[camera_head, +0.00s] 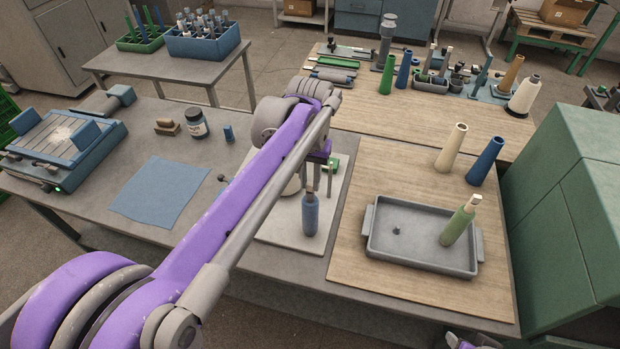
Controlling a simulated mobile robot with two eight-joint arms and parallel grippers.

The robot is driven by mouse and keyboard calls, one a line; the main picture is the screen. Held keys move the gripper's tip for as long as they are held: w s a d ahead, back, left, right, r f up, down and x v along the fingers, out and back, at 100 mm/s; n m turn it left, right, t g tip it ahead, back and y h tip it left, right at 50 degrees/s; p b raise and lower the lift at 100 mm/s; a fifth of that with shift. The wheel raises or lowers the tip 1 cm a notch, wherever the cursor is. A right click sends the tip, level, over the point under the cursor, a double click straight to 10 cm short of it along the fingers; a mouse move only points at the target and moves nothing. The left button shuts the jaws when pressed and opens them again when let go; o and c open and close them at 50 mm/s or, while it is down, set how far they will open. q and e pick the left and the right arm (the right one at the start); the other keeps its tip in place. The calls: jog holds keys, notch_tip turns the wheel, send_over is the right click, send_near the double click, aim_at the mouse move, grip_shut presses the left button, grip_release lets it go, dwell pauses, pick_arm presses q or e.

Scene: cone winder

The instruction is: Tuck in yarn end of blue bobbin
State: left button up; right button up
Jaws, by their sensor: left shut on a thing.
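The blue bobbin (310,215) is upright over the pale board (285,238), its light tip at the top. My left gripper (317,186) points down at the bobbin's top end and is shut on it. I cannot tell if the bobbin's foot touches the board. The yarn end is too small to make out. Part of my right arm shows at the bottom edge, cut off by the frame; its jaws cannot be made out.
A grey tray (385,255) on the wooden board at right holds a leaning green bobbin (458,224). Cream (451,148) and blue (486,162) cones stand behind it. A blue cloth (160,192), a jar (196,123) and a blue fixture (65,142) lie left. A green cabinet borders the right.

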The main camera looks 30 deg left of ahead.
pick_arm(q)
jog(key=o, duration=1.4)
jog(key=shift+r, duration=0.15)
pick_arm(e)
jog(key=shift+r, duration=0.1)
pick_arm(q)
jog(key=shift+r+p, duration=1.75)
jog(key=shift+r, duration=1.65)
pick_arm(e)
jog(key=w+r, duration=0.1)
jog(key=r, duration=0.2)
jog(key=w+r, duration=0.1)
jog(key=r, duration=0.1)
jog(key=shift+w, duration=0.3)
jog(key=shift+s, duration=0.1)
